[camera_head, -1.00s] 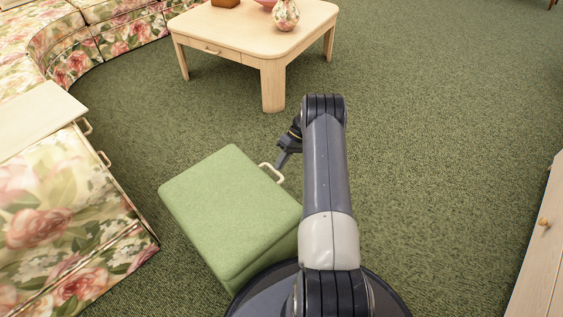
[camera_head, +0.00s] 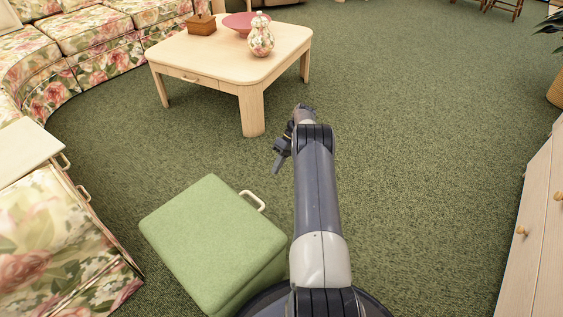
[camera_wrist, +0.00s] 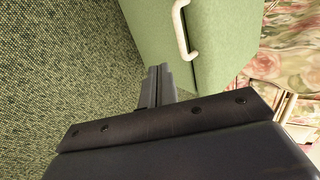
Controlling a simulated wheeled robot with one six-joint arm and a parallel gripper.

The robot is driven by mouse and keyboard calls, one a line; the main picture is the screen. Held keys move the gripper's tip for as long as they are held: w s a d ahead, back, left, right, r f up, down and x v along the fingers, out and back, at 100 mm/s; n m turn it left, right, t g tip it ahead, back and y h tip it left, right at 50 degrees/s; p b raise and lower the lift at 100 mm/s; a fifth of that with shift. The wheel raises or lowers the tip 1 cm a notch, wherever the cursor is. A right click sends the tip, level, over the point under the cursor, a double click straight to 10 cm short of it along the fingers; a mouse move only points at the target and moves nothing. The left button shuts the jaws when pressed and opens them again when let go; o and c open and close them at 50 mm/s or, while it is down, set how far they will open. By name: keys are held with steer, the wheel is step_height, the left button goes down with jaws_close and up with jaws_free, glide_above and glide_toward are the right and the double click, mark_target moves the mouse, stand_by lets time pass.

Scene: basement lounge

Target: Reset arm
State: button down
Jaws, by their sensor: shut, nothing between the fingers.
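My gripper (camera_head: 279,165) is at the end of my arm, in front of my body and over the green carpet. In the head view it is to the right of and beyond the handle of a green box-shaped ottoman (camera_head: 212,240). In the wrist view the gripper's fingers (camera_wrist: 158,85) are together, with nothing between them. The ottoman (camera_wrist: 205,40) and its cream handle (camera_wrist: 182,30) show beyond the fingers there. The gripper appears apart from the handle.
A light wood coffee table (camera_head: 222,62) carries a pink bowl (camera_head: 240,24), a floral jar (camera_head: 260,36) and a brown box (camera_head: 201,25). Floral seating (camera_head: 75,35) lines the left. A wooden cabinet (camera_head: 538,225) stands at right.

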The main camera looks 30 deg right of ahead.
steer(key=shift+w+d+r, duration=0.15)
steer(key=shift+d, duration=0.35)
steer(key=shift+w+d+r, duration=0.1)
steer(key=shift+d, duration=0.4)
steer(key=s+a+f+b, duration=0.2)
steer(key=a+f, duration=0.4)
steer(key=a, duration=0.4)
steer(key=shift+s, duration=0.3)
steer(key=shift+a+r, duration=0.1)
stand_by(0.4)
